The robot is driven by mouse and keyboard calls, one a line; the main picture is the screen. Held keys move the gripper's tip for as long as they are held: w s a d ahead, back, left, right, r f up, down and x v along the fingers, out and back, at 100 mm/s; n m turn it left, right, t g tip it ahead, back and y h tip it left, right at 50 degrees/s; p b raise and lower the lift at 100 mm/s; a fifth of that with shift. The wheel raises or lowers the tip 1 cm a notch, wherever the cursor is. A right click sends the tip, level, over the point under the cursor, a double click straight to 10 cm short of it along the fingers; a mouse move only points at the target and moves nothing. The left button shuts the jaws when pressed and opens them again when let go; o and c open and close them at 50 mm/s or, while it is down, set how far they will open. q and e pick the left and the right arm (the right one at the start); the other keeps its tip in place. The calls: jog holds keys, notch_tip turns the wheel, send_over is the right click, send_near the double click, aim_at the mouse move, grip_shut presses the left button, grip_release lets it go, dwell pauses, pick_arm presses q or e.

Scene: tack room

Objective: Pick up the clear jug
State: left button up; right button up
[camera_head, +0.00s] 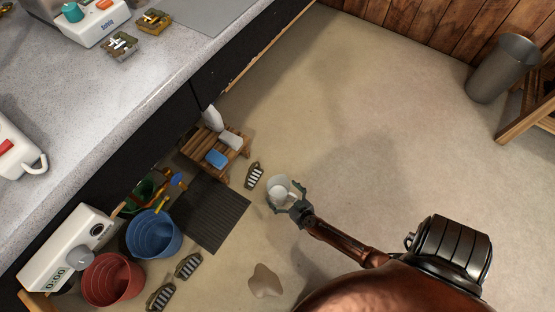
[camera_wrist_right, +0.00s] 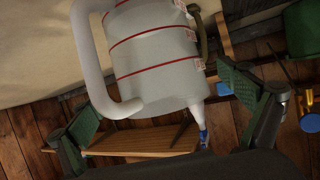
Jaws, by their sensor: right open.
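The clear jug (camera_head: 278,184) shows in the head view at the tip of my right gripper (camera_head: 287,194), over the pale floor. In the right wrist view the jug (camera_wrist_right: 160,62) is large, whitish and translucent, with red lines, small labels and a curved handle on the left; its top is cut off by the frame edge. My right gripper (camera_wrist_right: 160,105) is open, with one green-padded finger on each side of the jug. I cannot tell whether either finger touches it. My left gripper is not in view.
A slatted wooden stool (camera_head: 200,160) with sponges and a dark mat (camera_head: 212,214) lie left of the jug. A blue bucket (camera_head: 153,235) and red bucket (camera_head: 112,280) stand by the grey counter (camera_head: 100,110). A grey bin (camera_head: 500,70) stands far right. The floor right of the jug is clear.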

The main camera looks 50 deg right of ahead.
jog(key=shift+x, duration=1)
jog(key=shift+r, duration=0.1)
jog(key=shift+c, duration=0.3)
jog(key=c, duration=1.6)
